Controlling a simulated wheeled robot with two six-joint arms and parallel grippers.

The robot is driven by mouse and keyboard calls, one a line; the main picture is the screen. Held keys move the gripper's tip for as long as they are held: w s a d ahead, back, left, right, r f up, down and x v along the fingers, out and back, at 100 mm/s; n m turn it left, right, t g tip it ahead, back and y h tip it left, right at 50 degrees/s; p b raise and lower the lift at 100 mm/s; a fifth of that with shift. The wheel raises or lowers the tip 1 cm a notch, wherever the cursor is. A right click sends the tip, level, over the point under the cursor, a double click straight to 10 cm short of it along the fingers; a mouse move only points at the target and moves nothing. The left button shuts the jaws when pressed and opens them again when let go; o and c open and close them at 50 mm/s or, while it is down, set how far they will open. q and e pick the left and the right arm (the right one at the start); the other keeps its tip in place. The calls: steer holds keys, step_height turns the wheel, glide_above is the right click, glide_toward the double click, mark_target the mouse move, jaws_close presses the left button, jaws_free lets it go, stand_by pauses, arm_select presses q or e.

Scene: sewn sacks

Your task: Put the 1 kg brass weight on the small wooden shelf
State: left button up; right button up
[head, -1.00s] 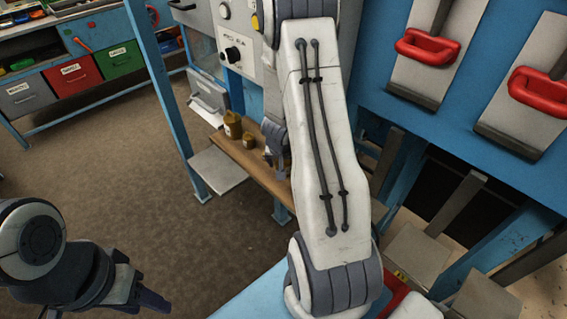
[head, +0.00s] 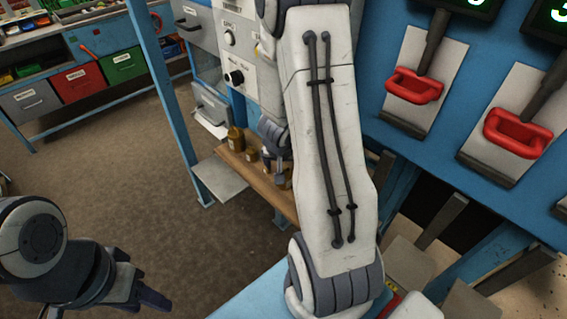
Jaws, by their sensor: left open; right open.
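The small wooden shelf (head: 268,195) is at the middle of the head view, below a grey panel. On its left part stand brass weights, a taller one (head: 236,140) and a smaller one (head: 252,156) to its right. More brass-coloured shapes are partly hidden by my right gripper; I cannot read any mass markings. My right gripper (head: 278,178) points down over the shelf, right of these weights, and is partly covered by my own forearm. It is open; I cannot tell whether anything is between its fingers. My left gripper (head: 150,296) is open and empty over the floor at lower left.
A blue post (head: 170,110) and a grey plate (head: 220,178) stand left of the shelf. A blue frame with red handles (head: 414,86) is on the right. A bench with coloured drawers (head: 80,80) is at the far left. The brown floor between is clear.

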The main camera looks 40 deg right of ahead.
steer(key=a+r+n+y, duration=0.3)
steer(key=a+r+n, duration=0.1)
steer(key=a, duration=0.7)
steer(key=a+r+n+y, duration=0.25)
steer(key=a+r, duration=0.25)
steer(key=a, duration=0.6)
steer(key=s+a+r+n+g, duration=0.1)
steer(key=s+a+r+n, duration=0.15)
steer(key=s+a, duration=0.2)
steer(key=s+a+r+n+g, duration=0.1)
steer(key=s+a+n, duration=0.2)
steer(key=s+a, duration=0.15)
steer(key=s+r+n+g+h, duration=0.1)
steer(key=s+n, duration=0.3)
steer(key=s, duration=0.5)
steer(key=shift+s+a+r+n, duration=0.15)
steer(key=shift+a+r+n, duration=0.15)
steer(key=shift+r, duration=0.55)
